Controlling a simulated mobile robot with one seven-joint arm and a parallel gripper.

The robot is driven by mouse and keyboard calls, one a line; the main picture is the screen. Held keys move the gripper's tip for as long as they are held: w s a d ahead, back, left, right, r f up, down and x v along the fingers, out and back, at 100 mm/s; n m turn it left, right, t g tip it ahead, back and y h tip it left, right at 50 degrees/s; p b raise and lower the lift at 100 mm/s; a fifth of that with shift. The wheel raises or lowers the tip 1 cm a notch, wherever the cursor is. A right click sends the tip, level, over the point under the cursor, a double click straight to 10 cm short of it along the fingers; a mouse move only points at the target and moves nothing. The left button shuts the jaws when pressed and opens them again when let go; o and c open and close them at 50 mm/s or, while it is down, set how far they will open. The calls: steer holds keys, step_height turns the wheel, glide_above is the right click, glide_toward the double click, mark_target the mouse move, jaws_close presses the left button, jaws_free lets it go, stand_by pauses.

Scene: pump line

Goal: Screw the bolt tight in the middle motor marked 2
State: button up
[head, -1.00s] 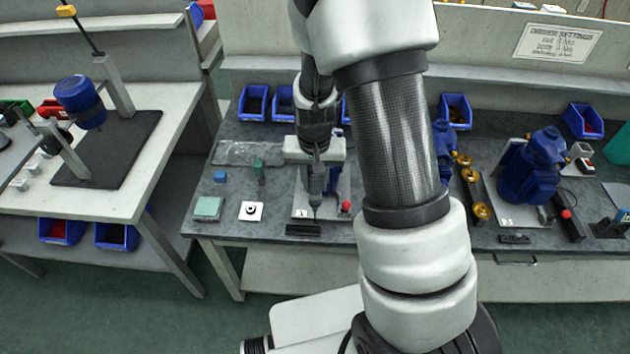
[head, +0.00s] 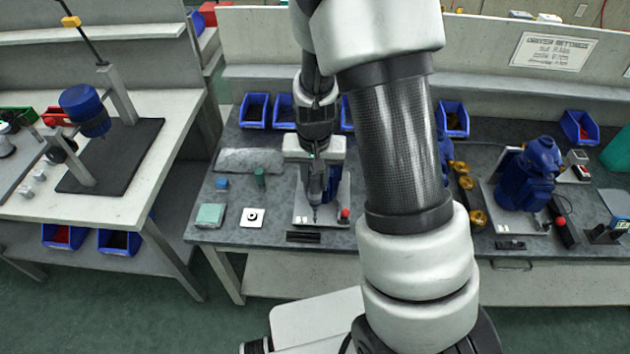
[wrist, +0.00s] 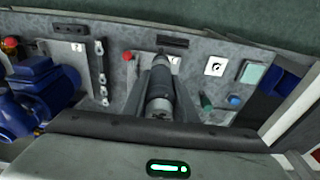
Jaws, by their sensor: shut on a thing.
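My gripper (head: 315,160) is shut on a dark grey driver (head: 315,188), held upright with its tip down over the left base plate (head: 338,212). The driver also shows between the fingers in the wrist view (wrist: 158,95). A blue motor (head: 445,150), apparently the middle one, is mostly hidden behind my arm. A blue motor (wrist: 45,88) also shows at the left of the wrist view. I cannot read a mark 2 or make out the bolt.
Another blue motor (head: 530,172) stands on a plate at the right. Brass parts (head: 466,188) stand left of it. A white square with a black centre (head: 252,217) and a pale green block (head: 210,215) lie at the left. Blue bins (head: 254,110) line the back.

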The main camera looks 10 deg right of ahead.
step_height(320, 180, up, 4)
steer(key=shift+f+p, duration=0.1)
steer(key=shift+p, duration=1.05)
step_height(320, 180, up, 20)
steer(key=shift+f, duration=0.25)
